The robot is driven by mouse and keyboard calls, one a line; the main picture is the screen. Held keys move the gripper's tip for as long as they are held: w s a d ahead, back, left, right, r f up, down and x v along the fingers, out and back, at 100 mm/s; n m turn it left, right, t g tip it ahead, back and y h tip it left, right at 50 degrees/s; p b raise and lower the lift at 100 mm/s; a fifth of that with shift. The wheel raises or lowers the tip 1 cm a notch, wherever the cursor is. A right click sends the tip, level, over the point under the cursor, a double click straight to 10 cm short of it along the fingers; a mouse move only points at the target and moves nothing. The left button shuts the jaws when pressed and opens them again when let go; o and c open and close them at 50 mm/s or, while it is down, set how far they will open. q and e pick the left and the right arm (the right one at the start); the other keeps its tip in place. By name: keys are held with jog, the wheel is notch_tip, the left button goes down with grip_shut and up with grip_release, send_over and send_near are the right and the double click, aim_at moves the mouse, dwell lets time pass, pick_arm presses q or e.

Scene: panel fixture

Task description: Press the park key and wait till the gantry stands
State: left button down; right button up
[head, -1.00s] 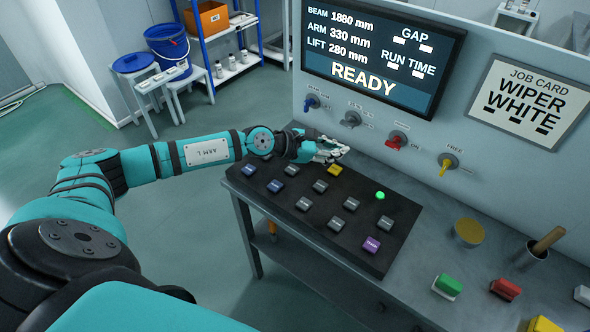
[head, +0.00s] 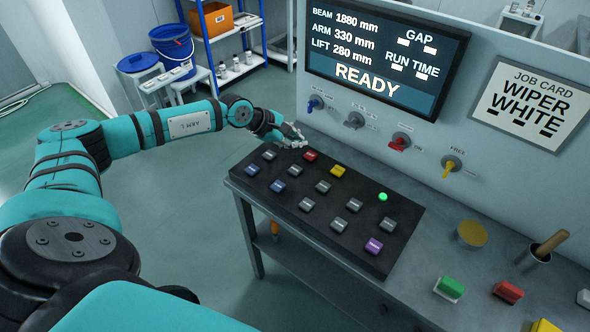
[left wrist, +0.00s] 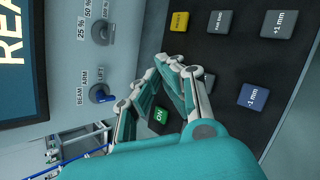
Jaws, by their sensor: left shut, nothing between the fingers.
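The black key panel (head: 290,205) lies on the bench with grey, blue, yellow and red keys. A purple key (head: 374,246) sits at its near right end; its label is too small to read. My left gripper (head: 300,143) is shut and empty over the panel's far left corner, well away from the purple key. In the left wrist view its fingertips (left wrist: 168,62) show near a yellow key (left wrist: 179,21) and a green ON key (left wrist: 160,115). The display (head: 385,55) reads READY, beam 1880 mm, arm 330 mm, lift 280 mm. The gantry itself is not in view.
A green lamp (head: 383,197) is lit on the panel. Turn switches, one a red knob (head: 401,142), line the wall behind. Air above the panel is free.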

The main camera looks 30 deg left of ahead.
pick_arm(q)
jog(key=b, duration=0.5)
send_over(296, 171)
notch_tip(296, 171, down, 8)
jog(key=shift+r, duration=0.1)
jog(key=shift+f+b, duration=0.4)
dwell(0.7)
jog(key=shift+f+b, duration=0.4)
